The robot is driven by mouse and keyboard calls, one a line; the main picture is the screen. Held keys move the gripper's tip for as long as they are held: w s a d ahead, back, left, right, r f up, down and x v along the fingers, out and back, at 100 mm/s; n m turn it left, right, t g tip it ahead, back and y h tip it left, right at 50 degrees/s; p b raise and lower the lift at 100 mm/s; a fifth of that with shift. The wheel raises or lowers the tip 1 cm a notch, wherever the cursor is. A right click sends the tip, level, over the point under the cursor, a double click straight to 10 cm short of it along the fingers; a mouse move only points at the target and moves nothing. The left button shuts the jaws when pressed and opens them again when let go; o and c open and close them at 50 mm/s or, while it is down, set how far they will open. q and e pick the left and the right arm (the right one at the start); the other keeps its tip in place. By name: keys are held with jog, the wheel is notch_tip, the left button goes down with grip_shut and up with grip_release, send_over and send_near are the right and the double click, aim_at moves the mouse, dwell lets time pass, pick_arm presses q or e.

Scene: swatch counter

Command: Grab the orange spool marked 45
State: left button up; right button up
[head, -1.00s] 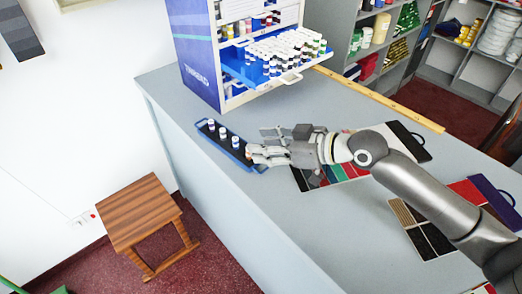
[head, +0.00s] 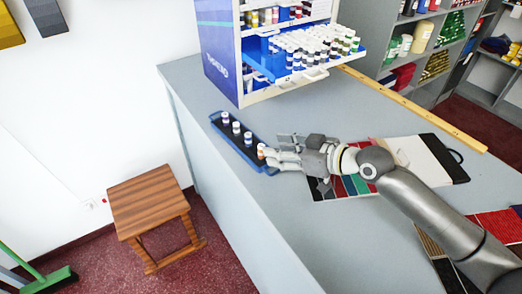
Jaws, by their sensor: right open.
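A narrow blue tray (head: 226,135) with a dark inside lies on the counter near its left edge. It holds a row of small upright spools with white tops. The spool at the near end (head: 261,151) looks orange; its number is too small to read. My right gripper (head: 266,155) is open, its fingertips at this orange spool and partly over the tray's near end. I cannot tell whether the fingers touch the spool. Three other spools stand farther along the tray, including a purplish one (head: 236,128). My left gripper is not in view.
A thread cabinet (head: 222,62) with a pulled-out drawer of many spools stands behind the tray. Swatch boards (head: 415,157) lie under and beside my right arm. A wooden ruler (head: 420,111) lies along the far edge. A wooden stool (head: 150,200) stands left of the counter.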

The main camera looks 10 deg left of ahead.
aim_at(262, 146)
jog(key=shift+w+a+f, duration=0.15)
jog(key=shift+a, duration=0.1)
jog(key=shift+w+a+f+p, duration=0.15)
jog(key=shift+w+a+p, duration=0.15)
jog(key=shift+w+p, duration=0.05)
jog(key=p+x, duration=0.1)
jog(key=x, duration=0.2)
jog(key=shift+w, duration=0.1)
jog(key=shift+w+a+f, duration=0.25)
jog(key=shift+a+f, duration=0.1)
jog(key=shift+a, duration=0.15)
jog(key=c, duration=0.8)
